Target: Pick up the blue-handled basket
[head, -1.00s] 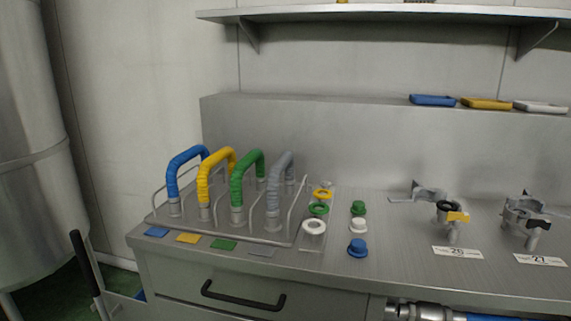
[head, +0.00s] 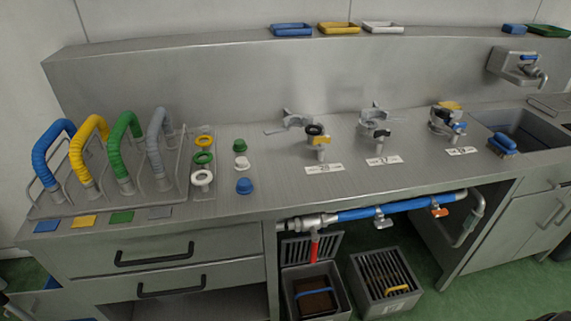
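A brown basket (head: 316,302) sits inside a grey bin (head: 290,303) on the floor under the counter, lower middle of the head view. A thin blue bar, seemingly its handle (head: 314,292), crosses it. The basket's lower part is hidden by the bin walls. Neither of my grippers shows in the head view.
A grated grey bin (head: 366,291) with a yellow handle (head: 397,288) stands just right. Green floor (head: 440,275) is open to the right.

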